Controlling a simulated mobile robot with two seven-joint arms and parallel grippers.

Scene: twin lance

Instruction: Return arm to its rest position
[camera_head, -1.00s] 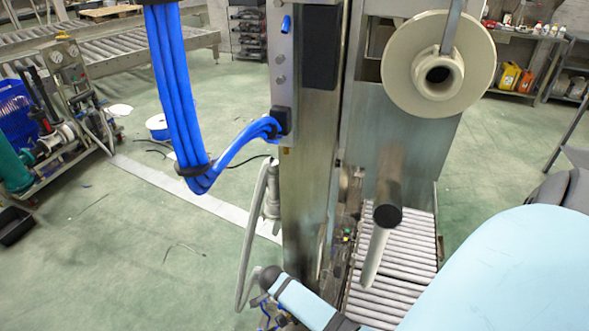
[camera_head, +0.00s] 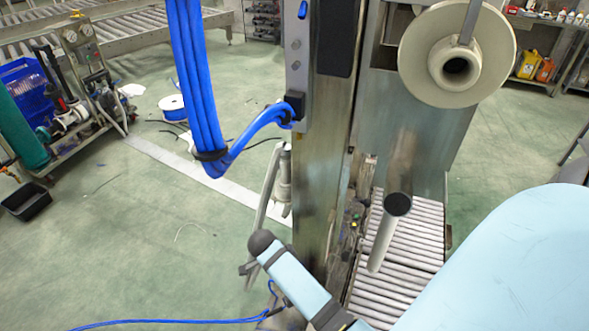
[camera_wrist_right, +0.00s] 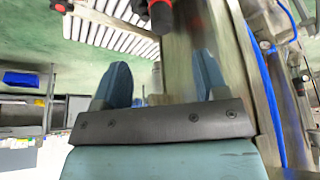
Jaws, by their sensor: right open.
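My right gripper (camera_wrist_right: 161,82) shows in the right wrist view, its two blue fingers wide apart. Nothing is held between them. A dark crossbar with screws joins the fingers at their base. In the head view, a large light-blue part of my arm (camera_head: 515,265) fills the lower right. A slimmer light-blue link (camera_head: 292,276) with a dark round end rises from the bottom centre. No gripper fingers can be made out in the head view, and my left gripper is not in view.
A steel column (camera_head: 333,150) stands close in front with thick blue cables (camera_head: 197,85). A cream reel (camera_head: 457,55) and a roller conveyor (camera_head: 408,235) are right of it. A cart (camera_head: 75,115) with gauges stands left. Green floor (camera_head: 130,240) between is mostly open.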

